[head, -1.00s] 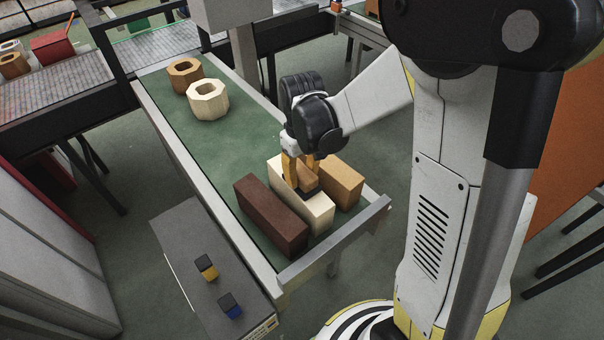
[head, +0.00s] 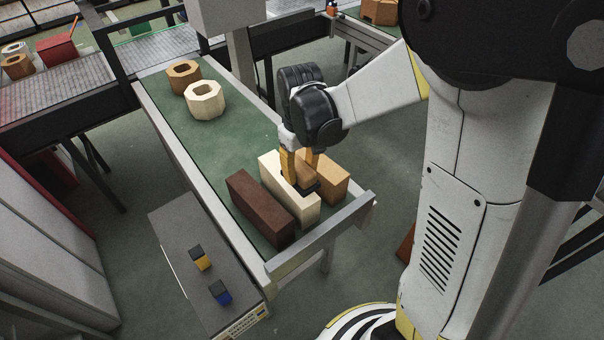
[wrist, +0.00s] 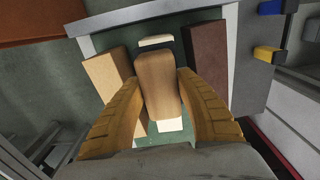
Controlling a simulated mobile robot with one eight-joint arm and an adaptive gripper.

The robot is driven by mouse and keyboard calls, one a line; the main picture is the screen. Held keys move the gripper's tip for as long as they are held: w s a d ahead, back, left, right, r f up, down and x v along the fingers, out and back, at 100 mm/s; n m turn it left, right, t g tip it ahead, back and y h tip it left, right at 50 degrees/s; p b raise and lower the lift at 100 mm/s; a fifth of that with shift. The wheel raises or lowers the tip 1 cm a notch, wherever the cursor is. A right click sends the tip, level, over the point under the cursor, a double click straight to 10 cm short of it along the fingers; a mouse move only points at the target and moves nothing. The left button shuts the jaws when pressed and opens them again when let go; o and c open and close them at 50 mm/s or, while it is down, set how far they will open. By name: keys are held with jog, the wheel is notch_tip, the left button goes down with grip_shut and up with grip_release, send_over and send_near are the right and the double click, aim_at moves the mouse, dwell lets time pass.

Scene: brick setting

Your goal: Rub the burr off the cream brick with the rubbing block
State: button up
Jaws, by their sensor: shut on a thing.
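The cream brick (head: 291,203) lies between a dark red brick (head: 262,210) and a tan brick (head: 336,182) at the near end of the green-topped bench (head: 235,141). My gripper (head: 301,176) has yellow-orange fingers and is shut on the rubbing block (wrist: 158,84), a brown wooden block with a dark underside. The block is over the cream brick's top, apparently touching or very close. In the wrist view both ends of the cream brick (wrist: 157,41) show beyond the block. I cannot make out the burr; the block and fingers hide much of the top.
Two small dark-topped blocks, one yellow (head: 201,261) and one blue (head: 221,296), stand on a grey side bench (head: 178,224). Two ring-shaped pieces, brown (head: 183,77) and cream (head: 205,103), stand at the bench's far end. A raised metal rail (head: 322,236) edges the near end.

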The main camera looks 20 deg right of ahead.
jog(key=shift+r+p, duration=1.05)
jog(key=shift+r, duration=0.7)
